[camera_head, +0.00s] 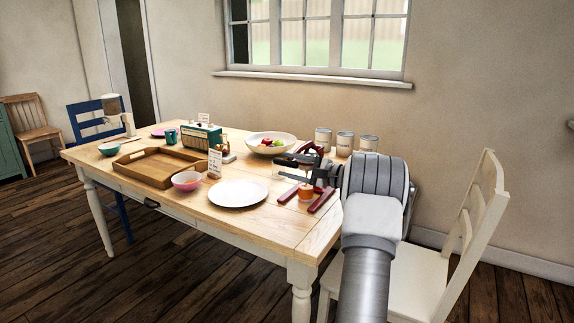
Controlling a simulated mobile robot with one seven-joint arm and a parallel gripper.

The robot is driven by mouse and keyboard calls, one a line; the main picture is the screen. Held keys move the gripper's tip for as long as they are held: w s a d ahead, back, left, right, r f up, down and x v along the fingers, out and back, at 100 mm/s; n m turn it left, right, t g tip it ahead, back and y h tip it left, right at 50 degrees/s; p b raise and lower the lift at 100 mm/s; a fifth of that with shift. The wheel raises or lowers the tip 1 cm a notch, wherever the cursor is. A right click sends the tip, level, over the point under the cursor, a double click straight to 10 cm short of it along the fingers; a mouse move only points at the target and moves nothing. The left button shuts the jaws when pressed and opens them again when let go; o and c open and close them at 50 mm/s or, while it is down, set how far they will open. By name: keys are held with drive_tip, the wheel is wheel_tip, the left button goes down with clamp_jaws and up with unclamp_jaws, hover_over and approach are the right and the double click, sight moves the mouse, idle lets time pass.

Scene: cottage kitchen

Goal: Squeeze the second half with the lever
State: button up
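A red lever press (321,199) stands on the wooden table near its right end, its red feet spread on the tabletop. Something orange, perhaps a glass of juice (305,192), sits low in its middle. My gripper (284,168) is at the upper part of the press, in front of its lever. The dark fingers and the press overlap, so I cannot tell whether they touch the lever or hold it. No orange half can be made out in the press. A pink and teal bowl (187,181) with something orange in it stands to the left.
The table (278,228) also bears a white plate (238,194), a wooden tray (148,178), a written card (215,164), a green radio (202,137), a fruit bowl (259,148) and canisters (345,142). A white chair (436,278) stands close to my arm on the right.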

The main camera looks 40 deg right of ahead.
drive_tip(key=p+v, duration=0.3)
drive_tip(key=v, duration=1.3)
drive_tip(key=shift+d, duration=0.15)
drive_tip(key=shift+s, duration=0.25)
idle(1.9)
